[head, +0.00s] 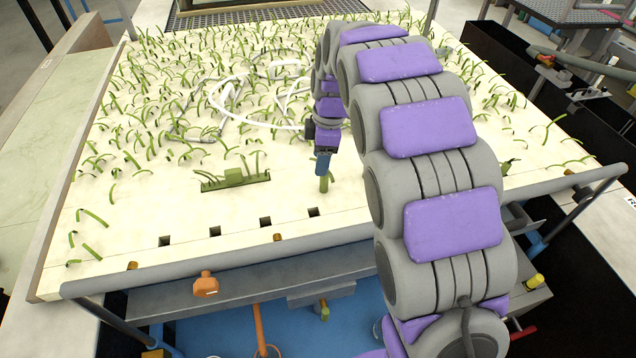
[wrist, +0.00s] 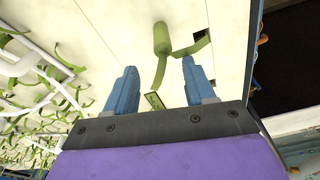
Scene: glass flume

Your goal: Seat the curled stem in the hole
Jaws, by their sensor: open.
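My gripper (head: 323,160) is low over the front of the pale board, right of centre. Its two blue fingers are spread apart in the wrist view (wrist: 158,66). A green curled stem (head: 324,184) shows just below the fingers in the head view. In the wrist view the stem (wrist: 161,38) has a thick rounded part beyond the fingertips and thin curved strips; one runs back between the fingers. Finger contact is not visible. A dark square hole (head: 313,211) lies close by, nearer the front edge; a strip reaches towards a dark opening (wrist: 201,38) in the wrist view.
Several square holes, such as one at the left (head: 165,241), line the board's front. A green plate with a block (head: 235,180) lies left of my gripper. Many thin green stems and a white looped tube (head: 225,105) cover the board behind. The front strip is mostly clear.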

